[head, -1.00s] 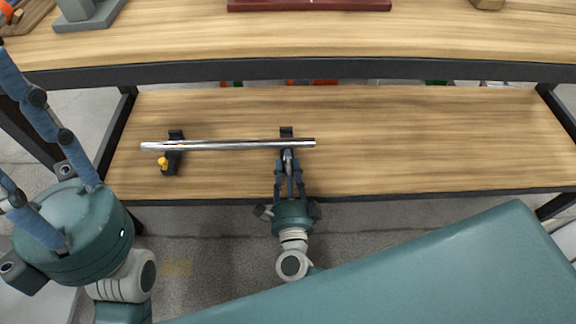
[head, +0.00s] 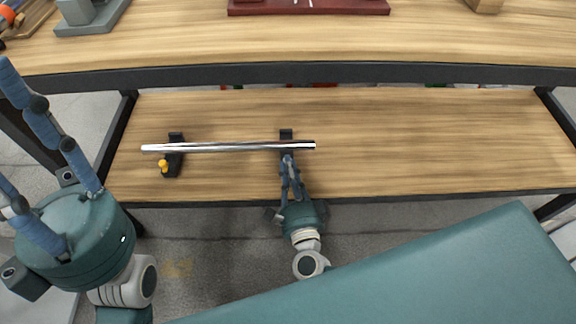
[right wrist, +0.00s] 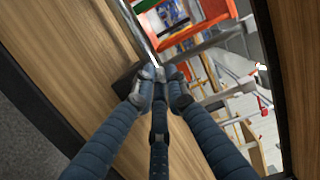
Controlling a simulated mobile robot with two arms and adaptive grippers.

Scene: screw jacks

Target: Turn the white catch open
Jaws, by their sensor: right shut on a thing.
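A shiny metal bar (head: 225,147) lies across two black holders on the lower wooden shelf. The left holder (head: 174,169) has a yellow knob (head: 163,163) at its front. My right gripper (head: 288,157) is at the front of the right holder (head: 286,134), just below the bar. In the right wrist view its fingertips (right wrist: 162,74) are closed together beside the bar (right wrist: 138,32) and a dark block (right wrist: 127,82). They hide the white catch between them. My left gripper (head: 8,130) is at the far left, fingers spread and empty.
The upper shelf's dark front edge (head: 300,73) runs above and behind the lower shelf (head: 430,145). The lower shelf is clear right of the bar. A dark red base (head: 310,6) and a grey block (head: 92,20) stand on the upper shelf.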

